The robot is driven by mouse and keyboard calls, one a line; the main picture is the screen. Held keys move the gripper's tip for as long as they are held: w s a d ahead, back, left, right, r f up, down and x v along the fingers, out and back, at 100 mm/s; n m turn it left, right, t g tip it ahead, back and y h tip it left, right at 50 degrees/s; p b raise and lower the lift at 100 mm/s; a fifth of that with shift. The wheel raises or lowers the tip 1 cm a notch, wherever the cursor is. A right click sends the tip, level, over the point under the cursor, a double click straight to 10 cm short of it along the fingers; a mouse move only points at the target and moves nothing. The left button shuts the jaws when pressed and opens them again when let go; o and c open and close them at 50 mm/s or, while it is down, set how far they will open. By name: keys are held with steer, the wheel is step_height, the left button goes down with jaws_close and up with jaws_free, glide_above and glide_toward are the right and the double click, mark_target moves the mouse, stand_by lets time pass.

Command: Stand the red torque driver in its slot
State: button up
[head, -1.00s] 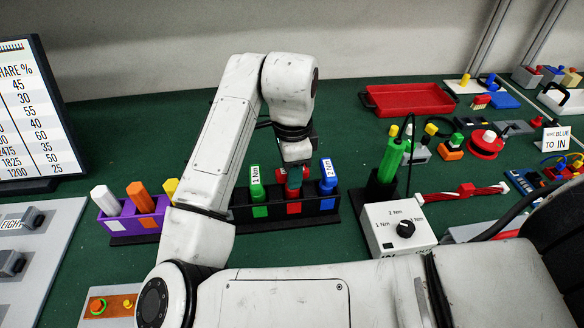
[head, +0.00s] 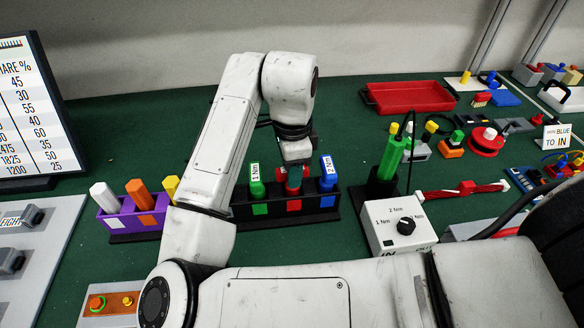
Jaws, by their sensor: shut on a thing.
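The red torque driver (head: 293,190) stands in or just above the red-marked middle slot of the black holder (head: 335,208). Only part of it shows below my gripper (head: 297,169), which is shut on its upper part. How deep the driver sits cannot be made out. The green driver (head: 257,180) labelled 1 Nm stands in the slot to its left, and the blue driver (head: 328,172) labelled 2 Nm in the slot to its right. My fingertips are mostly hidden by the wrist and the driver.
A purple holder (head: 128,225) with white, orange and yellow pieces stands at left. A dial box (head: 403,232) and an upright green tool (head: 391,158) stand at right. A red tray (head: 410,97) lies at the back. Open green bench lies behind the holders.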

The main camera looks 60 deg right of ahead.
steer(key=o, duration=1.1)
step_height(320, 180, up, 11)
steer(key=shift+p, duration=0.4)
steer(key=shift+f, duration=0.1)
